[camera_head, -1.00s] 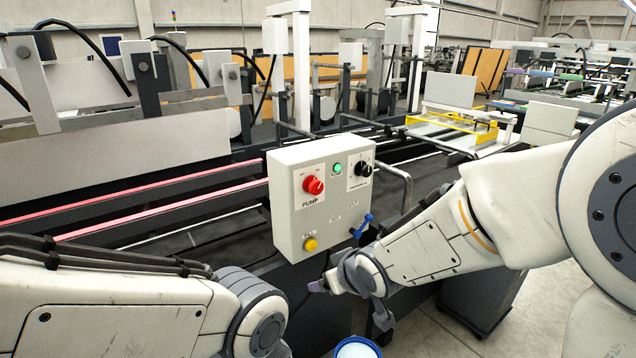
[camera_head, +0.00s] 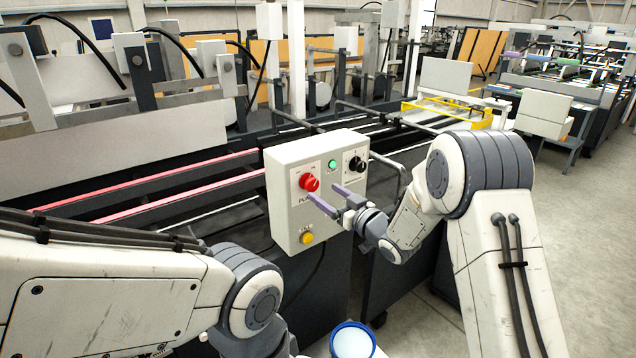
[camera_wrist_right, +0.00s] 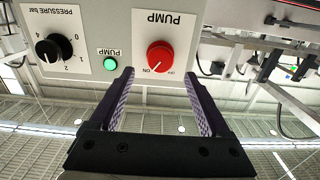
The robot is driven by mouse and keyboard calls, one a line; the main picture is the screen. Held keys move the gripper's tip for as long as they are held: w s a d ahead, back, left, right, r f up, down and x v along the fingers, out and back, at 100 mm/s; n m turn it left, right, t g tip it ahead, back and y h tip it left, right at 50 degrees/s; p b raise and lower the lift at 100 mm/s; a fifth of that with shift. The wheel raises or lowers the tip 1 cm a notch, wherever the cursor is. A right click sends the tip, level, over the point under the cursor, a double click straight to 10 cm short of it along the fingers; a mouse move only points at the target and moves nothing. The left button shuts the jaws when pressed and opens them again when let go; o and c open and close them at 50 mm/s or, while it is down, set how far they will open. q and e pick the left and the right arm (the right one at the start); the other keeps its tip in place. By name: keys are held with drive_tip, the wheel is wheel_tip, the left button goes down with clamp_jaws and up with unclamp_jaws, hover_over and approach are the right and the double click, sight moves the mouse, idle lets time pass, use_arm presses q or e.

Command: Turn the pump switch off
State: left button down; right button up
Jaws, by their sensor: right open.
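The pump switch is a red rotary knob (camera_head: 309,182) on the front of a white control box (camera_head: 285,215). In the right wrist view, which is upside down, the red knob (camera_wrist_right: 160,57) sits under the PUMP label, its white pointer line toward the ON mark. My right gripper (camera_head: 332,198) is open and empty in front of the box, just below and right of the knob. In the right wrist view its two purple-padded fingers (camera_wrist_right: 158,90) stand apart with the knob between and beyond their tips; contact is not visible. My left gripper is out of view.
The box also has a green button (camera_head: 332,164), a black pressure knob (camera_head: 357,164) and a yellow button (camera_head: 307,238). The folder gluer's rails (camera_head: 160,185) run behind it. A blue-rimmed container (camera_head: 352,342) stands at the bottom. Floor is clear at right.

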sight(313, 185)
drive_tip(key=shift+p+x, duration=0.6)
drive_tip(key=shift+x, duration=1.7)
drive_tip(key=shift+c, duration=0.3)
clamp_jaws()
drive_tip(key=shift+f+b, duration=0.1)
drive_tip(key=shift+b, duration=0.35)
drive_tip(key=n+b, duration=0.5)
drive_tip(key=b, duration=0.3)
drive_tip(key=n+b, duration=0.6)
drive_tip(key=b, duration=0.3)
drive_tip(key=shift+a+f+n, duration=0.15)
drive_tip(key=shift+f+n, duration=0.05)
drive_tip(key=shift+n, duration=0.1)
drive_tip(key=shift+r+n+b, duration=0.2)
drive_tip(key=shift+n+b, duration=1.1)
drive_tip(key=shift+b, duration=0.15)
